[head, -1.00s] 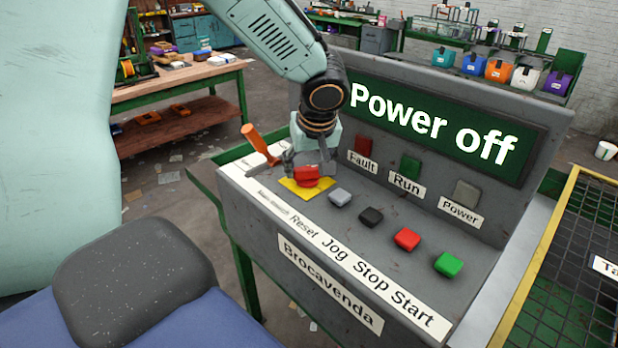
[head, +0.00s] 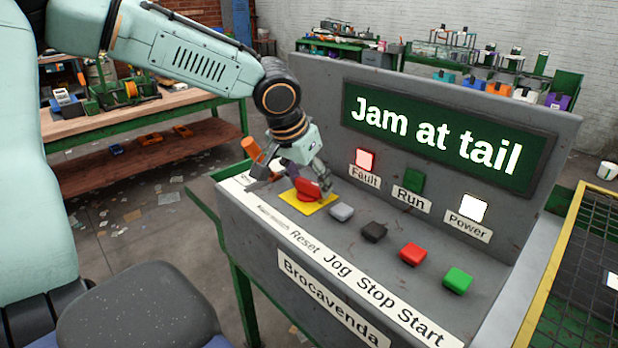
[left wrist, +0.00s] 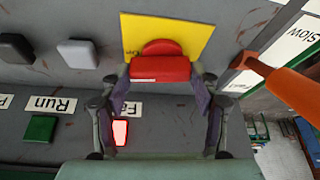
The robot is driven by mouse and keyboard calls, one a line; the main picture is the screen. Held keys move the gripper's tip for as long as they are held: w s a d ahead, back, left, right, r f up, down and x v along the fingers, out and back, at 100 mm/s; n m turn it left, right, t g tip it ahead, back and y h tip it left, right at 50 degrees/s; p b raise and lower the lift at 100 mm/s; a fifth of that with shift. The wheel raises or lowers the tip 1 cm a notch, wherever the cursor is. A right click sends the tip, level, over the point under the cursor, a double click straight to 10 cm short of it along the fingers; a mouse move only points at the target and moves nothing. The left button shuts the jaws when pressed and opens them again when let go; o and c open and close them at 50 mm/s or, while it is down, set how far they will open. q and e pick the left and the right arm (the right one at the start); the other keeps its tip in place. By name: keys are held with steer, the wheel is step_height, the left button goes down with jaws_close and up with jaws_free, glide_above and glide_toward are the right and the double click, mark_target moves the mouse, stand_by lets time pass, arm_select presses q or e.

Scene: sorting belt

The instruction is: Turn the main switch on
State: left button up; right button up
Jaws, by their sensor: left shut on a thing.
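The main switch is a red knob (head: 307,190) on a yellow plate (head: 318,206) at the left end of the grey console. My left gripper (head: 302,177) is at the knob from behind and above. In the left wrist view the red knob (left wrist: 160,68) lies between the two fingers of my left gripper (left wrist: 160,84), which is shut on it. The display (head: 440,130) reads "Jam at tail". The Fault lamp (head: 365,159) glows red and the Power lamp (head: 473,208) glows white. The Run lamp (head: 413,180) is dark green. My right gripper is not in view.
An orange-handled lever (head: 251,148) stands close to the left of my gripper. Grey (head: 341,211), black (head: 373,232), red (head: 413,254) and green (head: 457,280) buttons run along the console to the right. A yellow-edged conveyor guard (head: 535,275) is at the right.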

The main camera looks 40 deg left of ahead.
arm_select(q)
steer(key=shift+s+f+m+h+p, duration=0.15)
steer(key=shift+m+h+p, duration=0.25)
steer(key=shift+m, duration=0.5)
steer(key=o, duration=1.1)
steer(key=shift+o, duration=0.2)
